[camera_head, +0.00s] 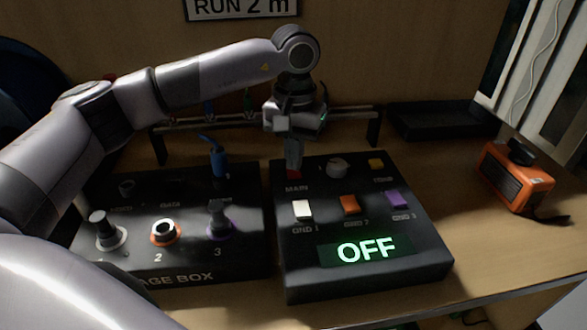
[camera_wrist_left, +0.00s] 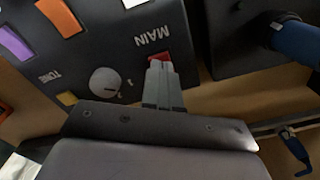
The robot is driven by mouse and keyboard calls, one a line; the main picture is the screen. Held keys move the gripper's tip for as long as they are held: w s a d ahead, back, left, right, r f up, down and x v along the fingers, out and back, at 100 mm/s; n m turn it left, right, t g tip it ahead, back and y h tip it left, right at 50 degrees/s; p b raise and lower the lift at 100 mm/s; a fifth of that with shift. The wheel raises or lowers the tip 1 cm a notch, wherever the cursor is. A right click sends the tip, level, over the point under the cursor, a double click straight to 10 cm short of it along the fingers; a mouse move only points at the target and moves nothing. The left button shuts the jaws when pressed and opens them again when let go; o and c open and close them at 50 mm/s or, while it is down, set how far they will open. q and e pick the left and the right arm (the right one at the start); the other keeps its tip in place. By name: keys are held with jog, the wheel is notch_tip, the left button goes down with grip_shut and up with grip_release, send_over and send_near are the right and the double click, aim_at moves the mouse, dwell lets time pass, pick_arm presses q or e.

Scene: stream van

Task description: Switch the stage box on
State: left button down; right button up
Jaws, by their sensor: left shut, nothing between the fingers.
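The control box (camera_head: 365,285) stands on the bench with a lit green display (camera_head: 366,249) reading OFF. Its red MAIN switch (camera_head: 294,174) is at the upper left of its top and is mostly hidden by my gripper. My left gripper (camera_head: 293,165) is shut and empty, pointing down at the MAIN switch. In the left wrist view the fingertips (camera_wrist_left: 158,66) overlap the red switch (camera_wrist_left: 152,57) next to the MAIN label; whether they touch it I cannot tell. The box marked "AGE BOX" (camera_head: 235,277) stands to the left. My right gripper is not in view.
White (camera_head: 302,210), orange (camera_head: 350,204), purple (camera_head: 398,201) and yellow (camera_head: 376,163) buttons and a grey knob (camera_head: 337,167) surround the switch. A rack rail (camera_head: 345,110) runs behind. An orange device (camera_head: 515,178) sits at right. A blue plug (camera_head: 219,163) stands up left of my gripper.

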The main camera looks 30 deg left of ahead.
aim_at(295, 174)
pick_arm(q)
jog(key=shift+f+b, duration=0.6)
jog(key=shift+f, duration=0.4)
jog(key=shift+r, duration=0.1)
dwell(0.3)
notch_tip(295, 174, up, 3)
jog(key=shift+f+p, duration=0.15)
jog(key=shift+p, duration=0.95)
jog(key=shift+r+p, duration=1.4)
jog(key=shift+r, duration=0.7)
